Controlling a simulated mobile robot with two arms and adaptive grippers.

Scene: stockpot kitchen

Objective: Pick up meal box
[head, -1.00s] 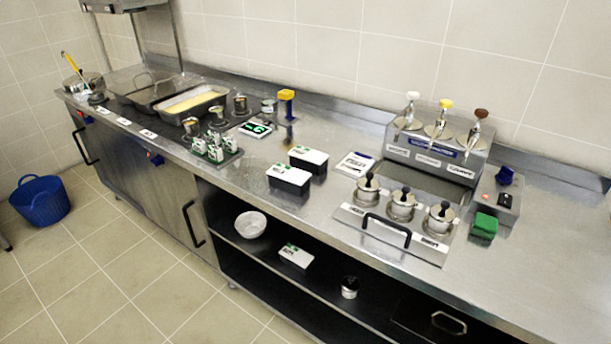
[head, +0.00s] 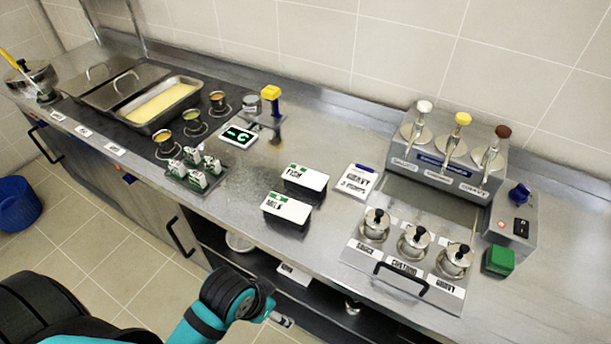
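Two meal boxes with black bodies and white lids sit on the steel counter. The rear box (head: 305,180) has a lid label that seems to read FISH. The front box (head: 287,210) has another label, hard to read. Another white-topped box (head: 293,273) is partly visible on the lower shelf, half hidden by the counter edge and my arm. My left arm comes in at the bottom. Its gripper (head: 283,320) is low, in front of the counter and apart from the boxes on top. Its fingers are too small to judge. My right gripper is not in view.
The lidded pot unit (head: 414,240), pump dispenser (head: 455,150) and green block (head: 498,262) stand right of the boxes. A small carton rack (head: 196,171), scale display (head: 239,135) and food pan (head: 163,104) are left. The counter's right end is clear.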

